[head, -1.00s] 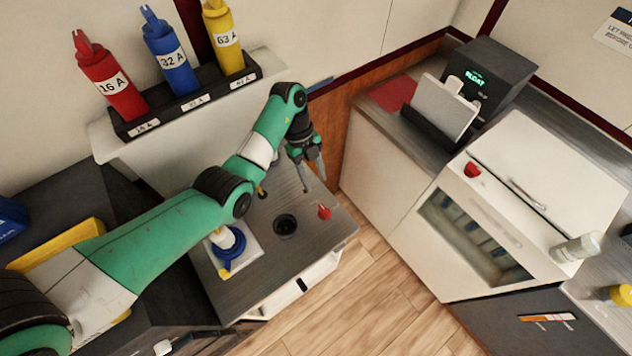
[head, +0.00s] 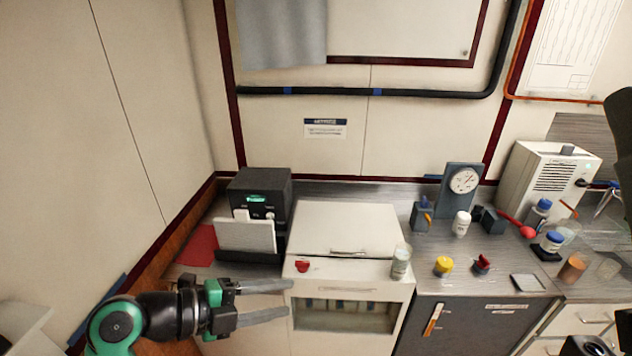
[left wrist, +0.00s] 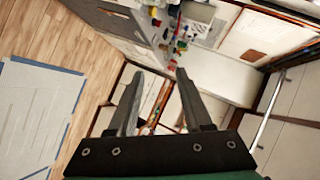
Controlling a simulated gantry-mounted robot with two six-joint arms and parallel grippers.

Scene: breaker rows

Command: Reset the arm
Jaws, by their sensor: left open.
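My left arm comes in from the lower left of the head view. Its gripper (head: 288,299) points right with two grey fingers apart and nothing between them. It shows in front of the white cabinet with a glass window (head: 345,316). The left wrist view also shows the gripper's open fingers (left wrist: 159,74), empty, with the counter and floor beyond. Dark parts at the right edge of the head view are cut off, and I cannot tell whether they belong to my right arm.
A black box with a green display (head: 259,193) stands at the counter's left, behind a white panel (head: 246,237). A clear bottle (head: 401,262) and red knob (head: 302,266) are on the cabinet. A dial gauge (head: 463,181) and several small containers stand farther right.

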